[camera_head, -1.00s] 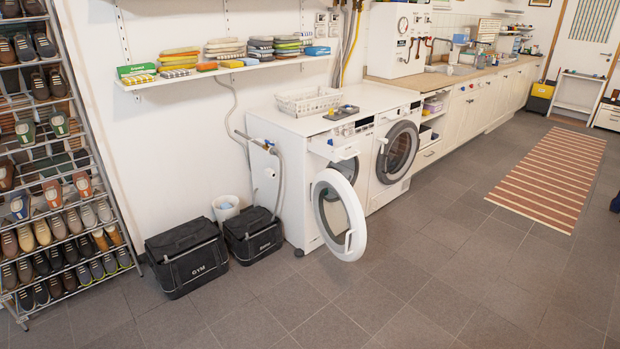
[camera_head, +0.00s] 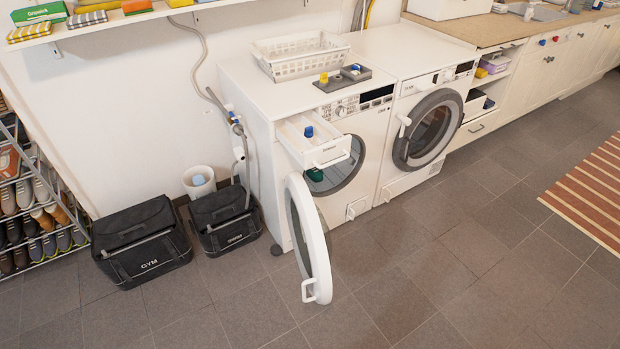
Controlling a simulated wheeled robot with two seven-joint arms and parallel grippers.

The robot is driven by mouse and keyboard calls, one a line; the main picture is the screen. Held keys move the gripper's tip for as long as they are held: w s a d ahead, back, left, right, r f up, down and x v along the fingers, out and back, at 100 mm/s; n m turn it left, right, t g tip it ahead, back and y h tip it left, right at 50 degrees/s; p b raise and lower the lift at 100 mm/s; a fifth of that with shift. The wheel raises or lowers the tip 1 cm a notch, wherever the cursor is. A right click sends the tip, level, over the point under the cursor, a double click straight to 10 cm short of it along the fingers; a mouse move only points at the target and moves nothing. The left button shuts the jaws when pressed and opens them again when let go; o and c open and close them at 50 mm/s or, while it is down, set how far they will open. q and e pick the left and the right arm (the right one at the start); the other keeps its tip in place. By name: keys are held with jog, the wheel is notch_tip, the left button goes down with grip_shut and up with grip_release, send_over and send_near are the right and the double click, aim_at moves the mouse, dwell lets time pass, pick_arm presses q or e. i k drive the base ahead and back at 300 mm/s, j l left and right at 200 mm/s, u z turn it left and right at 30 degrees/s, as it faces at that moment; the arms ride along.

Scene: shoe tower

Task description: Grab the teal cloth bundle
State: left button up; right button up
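A bit of teal cloth (camera_head: 315,174) shows inside the drum opening of the left washing machine (camera_head: 262,160), below its pulled-out detergent drawer. Most of the cloth is hidden by the machine's front and door. The round door (camera_head: 308,240) of that machine stands swung wide open toward me. Neither of my grippers is in view.
The open detergent drawer (camera_head: 328,150) juts out above the drum opening. A second machine with its door shut (camera_head: 428,130) stands to the right. Black gym bag (camera_head: 143,243), smaller black bag (camera_head: 226,218) and white bin (camera_head: 199,183) stand left. The floor in front is clear.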

aim_at(315, 174)
jog(key=i+l+u, duration=0.15)
jog(key=u, duration=0.3)
jog(key=l+u, duration=0.4)
jog(key=i+l+u, duration=0.1)
jog(key=l+u, duration=0.2)
jog(key=u, duration=0.15)
jog(key=l+u, duration=0.4)
jog(key=j, duration=0.1)
